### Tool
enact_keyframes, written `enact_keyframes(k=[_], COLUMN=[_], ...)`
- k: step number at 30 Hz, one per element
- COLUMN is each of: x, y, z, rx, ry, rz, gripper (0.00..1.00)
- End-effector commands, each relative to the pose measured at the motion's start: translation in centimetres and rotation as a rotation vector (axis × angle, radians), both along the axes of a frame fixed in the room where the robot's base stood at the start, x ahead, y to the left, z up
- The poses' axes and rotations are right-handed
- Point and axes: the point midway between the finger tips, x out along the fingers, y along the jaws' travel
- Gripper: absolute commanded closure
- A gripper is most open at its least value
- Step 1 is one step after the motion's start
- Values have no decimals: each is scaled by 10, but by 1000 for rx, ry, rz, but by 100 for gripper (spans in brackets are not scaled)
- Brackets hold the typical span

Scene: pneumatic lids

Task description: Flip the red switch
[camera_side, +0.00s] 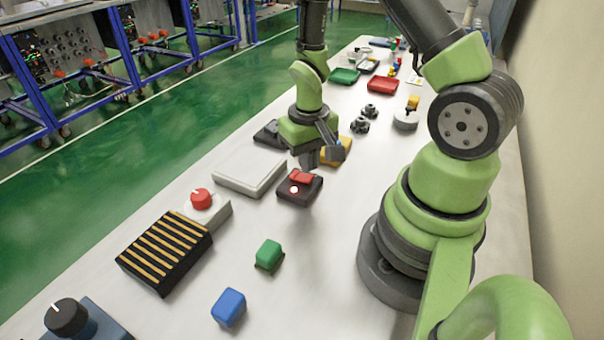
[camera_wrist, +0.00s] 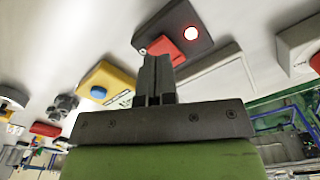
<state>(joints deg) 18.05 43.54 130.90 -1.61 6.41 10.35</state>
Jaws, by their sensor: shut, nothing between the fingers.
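The red switch (camera_side: 301,176) is a red rocker on a dark square box (camera_side: 300,192), with a lit round lamp beside the rocker. It stands on the white table in the middle of the side view. In the wrist view the red switch (camera_wrist: 166,49) shows just beyond the fingertips, and the lamp (camera_wrist: 190,32) glows. My gripper (camera_side: 309,164) is shut and empty, pointing down close above and behind the switch box. In the wrist view my gripper (camera_wrist: 156,62) overlaps part of the red rocker. I cannot tell whether the fingers touch it.
A white tray (camera_side: 248,172) lies left of the switch box. A yellow box (camera_side: 337,150) with a blue button (camera_wrist: 98,92) stands behind it. A red knob (camera_side: 201,198), a black ribbed block (camera_side: 165,252), a green cube (camera_side: 268,254) and a blue cube (camera_side: 229,307) are nearer. Table around the cubes is clear.

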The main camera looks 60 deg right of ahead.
Motion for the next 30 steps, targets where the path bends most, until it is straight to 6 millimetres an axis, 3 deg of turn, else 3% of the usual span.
enact_keyframes(k=[30], x=[0], y=[0], z=[-10], rx=[0], ry=[0], rz=[-1], gripper=[100])
